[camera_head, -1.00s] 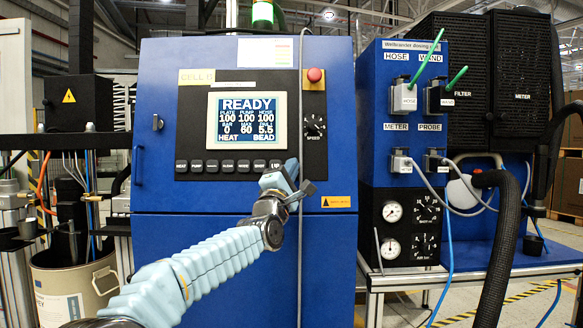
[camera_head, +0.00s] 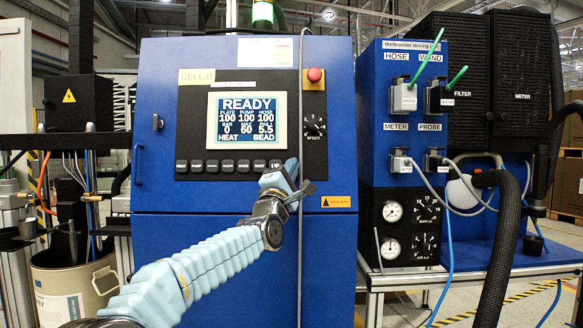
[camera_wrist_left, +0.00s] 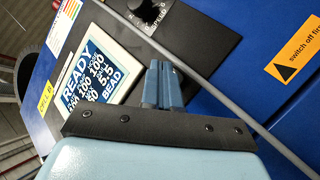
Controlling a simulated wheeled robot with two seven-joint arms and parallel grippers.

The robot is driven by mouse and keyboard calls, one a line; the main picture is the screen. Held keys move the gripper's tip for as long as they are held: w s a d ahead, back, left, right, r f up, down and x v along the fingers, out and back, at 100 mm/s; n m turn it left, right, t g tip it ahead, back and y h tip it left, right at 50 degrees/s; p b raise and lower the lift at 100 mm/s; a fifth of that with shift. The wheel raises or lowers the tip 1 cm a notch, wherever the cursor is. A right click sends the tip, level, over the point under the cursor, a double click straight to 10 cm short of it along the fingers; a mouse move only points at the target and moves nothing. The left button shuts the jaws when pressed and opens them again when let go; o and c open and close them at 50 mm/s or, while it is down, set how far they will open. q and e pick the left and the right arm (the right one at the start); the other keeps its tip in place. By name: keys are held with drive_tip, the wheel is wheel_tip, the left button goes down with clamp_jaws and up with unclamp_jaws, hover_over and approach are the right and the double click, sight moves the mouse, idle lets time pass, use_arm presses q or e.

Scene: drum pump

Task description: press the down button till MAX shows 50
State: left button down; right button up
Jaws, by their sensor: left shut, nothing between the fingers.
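The blue cabinet's display (camera_head: 247,120) reads READY, with MAX at 60 and BAR at 0. It also shows tilted in the left wrist view (camera_wrist_left: 92,72). Below it runs a row of dark buttons (camera_head: 228,166); the rightmost label I can read is UP. No down button is visible; my left gripper covers the area just right of and below UP. My left gripper (camera_head: 287,173) is shut and empty, at the right end of the button row. In the wrist view its fingers (camera_wrist_left: 160,72) point at the black panel; I cannot tell whether they touch it. My right gripper is not in view.
A grey cable (camera_head: 301,90) hangs down the cabinet front, close beside my left gripper. A red knob (camera_head: 314,75) and a speed dial (camera_head: 314,125) sit right of the display. A blue dosing unit (camera_head: 404,130) with hoses stands to the right.

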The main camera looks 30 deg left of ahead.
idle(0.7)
use_arm(q)
drive_tip(key=shift+w+a, duration=0.25)
drive_tip(key=shift+w, duration=0.1)
drive_tip(key=shift+w+a+f, duration=0.1)
drive_tip(key=shift+w+a, duration=0.1)
drive_tip(key=shift+w, duration=0.15)
idle(0.7)
drive_tip(key=shift+s+b, duration=0.1)
drive_tip(key=shift+b, duration=0.25)
drive_tip(key=shift+s+d+b, duration=0.4)
drive_tip(key=shift+s+b, duration=0.15)
drive_tip(key=shift+s, duration=0.05)
drive_tip(key=shift+s+d, duration=0.1)
